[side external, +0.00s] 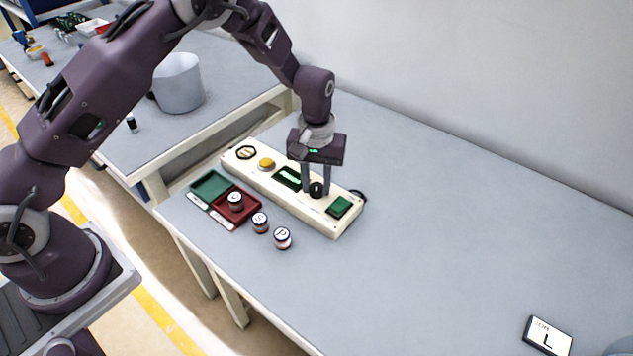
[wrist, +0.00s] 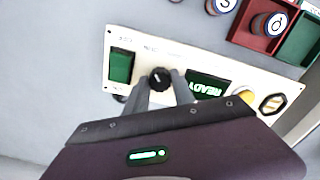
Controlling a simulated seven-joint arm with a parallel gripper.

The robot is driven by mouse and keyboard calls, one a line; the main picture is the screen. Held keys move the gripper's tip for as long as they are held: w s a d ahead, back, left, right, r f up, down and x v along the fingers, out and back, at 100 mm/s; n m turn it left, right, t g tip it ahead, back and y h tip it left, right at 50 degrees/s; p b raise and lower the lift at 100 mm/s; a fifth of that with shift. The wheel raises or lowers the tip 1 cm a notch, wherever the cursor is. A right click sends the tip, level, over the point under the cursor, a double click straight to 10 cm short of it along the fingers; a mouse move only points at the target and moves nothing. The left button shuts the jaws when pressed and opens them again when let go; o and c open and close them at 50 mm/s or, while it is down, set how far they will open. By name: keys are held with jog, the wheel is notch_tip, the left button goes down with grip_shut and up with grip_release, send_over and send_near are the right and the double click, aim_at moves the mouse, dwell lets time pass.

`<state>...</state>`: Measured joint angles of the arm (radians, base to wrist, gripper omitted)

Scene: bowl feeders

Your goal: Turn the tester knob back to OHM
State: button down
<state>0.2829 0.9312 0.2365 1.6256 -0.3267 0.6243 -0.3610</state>
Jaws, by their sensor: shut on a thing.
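The cream tester panel (side external: 341,226) lies on the grey table. Its black knob (side external: 316,189) sits between a dark display and a green square switch. In the wrist view the knob (wrist: 160,79) shows between my fingertips, with a small light mark on it; its lettering is too small to read. My gripper (side external: 316,190) points down over the panel and is shut on the knob. In the wrist view the display (wrist: 208,87) reads READY, upside down.
A yellow button (side external: 266,163) and a black-rimmed socket (side external: 246,152) are on the panel's left. Cylinders marked S (side external: 260,222) and P (side external: 282,238) stand nearby.

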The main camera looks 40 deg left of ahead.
aim_at(316, 186)
jog(key=c, duration=1.1)
grip_release()
jog(key=shift+o, duration=0.2)
jog(key=shift+r, duration=0.15)
notch_tip(316, 186, up, 7)
jog(key=shift+f, duration=0.1)
